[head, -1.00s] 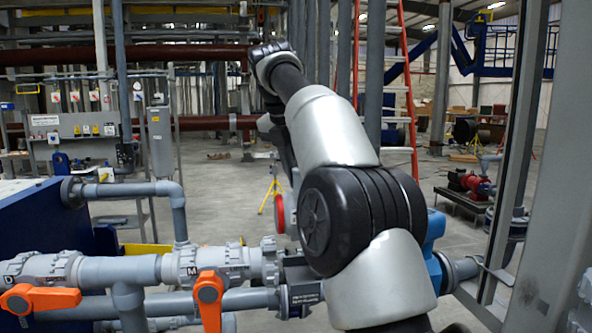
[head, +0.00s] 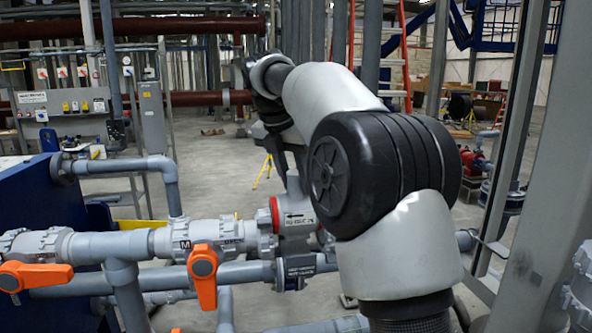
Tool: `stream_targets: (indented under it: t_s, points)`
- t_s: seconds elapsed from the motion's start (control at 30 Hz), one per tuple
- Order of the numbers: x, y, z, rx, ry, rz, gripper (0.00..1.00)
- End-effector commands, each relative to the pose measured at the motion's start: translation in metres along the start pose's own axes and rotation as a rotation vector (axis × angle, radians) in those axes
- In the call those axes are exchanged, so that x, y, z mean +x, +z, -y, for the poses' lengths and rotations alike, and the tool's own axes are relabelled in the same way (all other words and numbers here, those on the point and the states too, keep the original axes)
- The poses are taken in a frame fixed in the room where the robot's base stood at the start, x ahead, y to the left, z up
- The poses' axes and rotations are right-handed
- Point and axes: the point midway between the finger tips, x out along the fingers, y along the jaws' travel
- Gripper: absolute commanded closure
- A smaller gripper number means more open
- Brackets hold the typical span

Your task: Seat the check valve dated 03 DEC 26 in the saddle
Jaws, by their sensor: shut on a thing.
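A grey check valve (head: 296,217) with a red ring on its left end and an arrow label on its side is in the head view. The small print on its label is too blurred to read a date. My gripper (head: 292,160) is above it, shut on its upper part; the fingertips are partly hidden by my arm. The valve is upright in the pipe line, with its red end close to the grey union of the valve marked M (head: 205,240). A dark bracket with a label plate (head: 297,268), perhaps the saddle, is below it. My arm hides the valve's right end, so I cannot tell whether it rests there.
Orange handles (head: 203,270) stick out in front of the pipe line. A lower grey pipe (head: 130,300) runs below it. A blue tank wall (head: 35,215) is at left and a grey steel column (head: 545,200) at right. Open floor lies behind.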

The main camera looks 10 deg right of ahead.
Motion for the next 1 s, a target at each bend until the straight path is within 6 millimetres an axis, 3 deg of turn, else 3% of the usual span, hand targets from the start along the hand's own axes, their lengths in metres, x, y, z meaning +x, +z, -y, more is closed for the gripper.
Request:
stream_targets:
  t_s: [0.4,0.87,0.9,1.0]
  points:
    - [0.036,-0.015,0.000,0.001,0.002,0.004,0.96]
    - [0.042,-0.017,0.000,0.001,0.003,0.004,0.96]
    - [0.042,-0.017,0.000,0.001,0.003,0.004,0.65]
    - [0.042,-0.017,0.000,0.001,0.002,0.003,0.48]
